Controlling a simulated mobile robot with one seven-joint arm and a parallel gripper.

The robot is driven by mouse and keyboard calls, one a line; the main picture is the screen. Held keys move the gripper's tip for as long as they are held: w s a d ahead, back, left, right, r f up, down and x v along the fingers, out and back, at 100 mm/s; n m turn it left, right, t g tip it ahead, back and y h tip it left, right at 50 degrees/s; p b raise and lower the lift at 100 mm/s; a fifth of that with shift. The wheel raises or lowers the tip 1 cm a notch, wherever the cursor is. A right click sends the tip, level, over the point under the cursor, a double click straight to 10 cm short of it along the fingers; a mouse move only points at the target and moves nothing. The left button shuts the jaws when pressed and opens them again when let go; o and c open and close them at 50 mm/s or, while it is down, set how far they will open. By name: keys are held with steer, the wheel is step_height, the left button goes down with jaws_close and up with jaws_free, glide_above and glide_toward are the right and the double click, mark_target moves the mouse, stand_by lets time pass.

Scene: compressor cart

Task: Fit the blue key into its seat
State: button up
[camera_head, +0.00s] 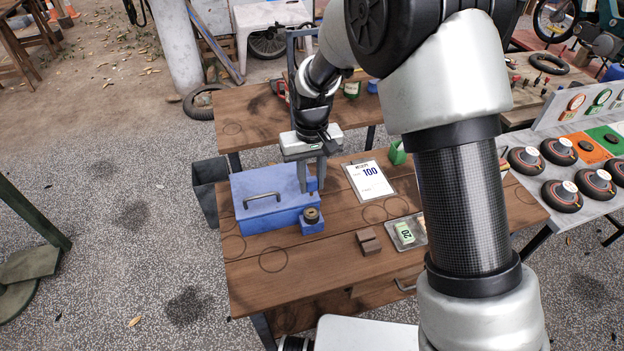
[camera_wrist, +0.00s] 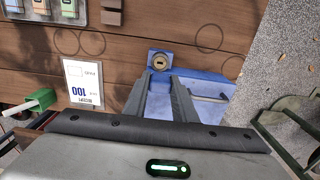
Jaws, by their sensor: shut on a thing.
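A blue metal box (camera_head: 255,200) with a grey handle stands on the wooden workbench. At its front right corner is a small blue block with a round brass seat (camera_head: 311,215), which also shows beyond my fingertips in the wrist view (camera_wrist: 160,61). My gripper (camera_head: 312,188) points down over the right end of the box, a little behind the brass seat. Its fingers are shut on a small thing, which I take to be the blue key. Blue on blue, its outline does not stand out, and its exact pose cannot be told.
A white receipt board (camera_head: 369,181) marked 100 lies right of my gripper. A brown block (camera_head: 368,242) and a tray with a green note (camera_head: 405,232) lie nearer the front. A dark bin (camera_head: 207,190) stands at the left. The bench's front left is clear.

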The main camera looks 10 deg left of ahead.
steer(key=shift+f, duration=0.1)
steer(key=b, duration=0.4)
glide_above(311, 203)
steer(key=s, duration=0.2)
steer(key=shift+s+d+f, duration=0.1)
steer(key=shift+f, duration=1.3)
steer(key=shift+d+f, duration=0.1)
steer(key=shift+f, duration=1.3)
steer(key=shift+f+b, duration=1.6)
steer(key=shift+f, duration=0.1)
steer(key=o, duration=1.1)
steer(key=shift+r, duration=0.1)
step_height(311, 203, up, 17)
steer(key=shift+f, duration=0.2)
steer(key=shift+r, duration=0.4)
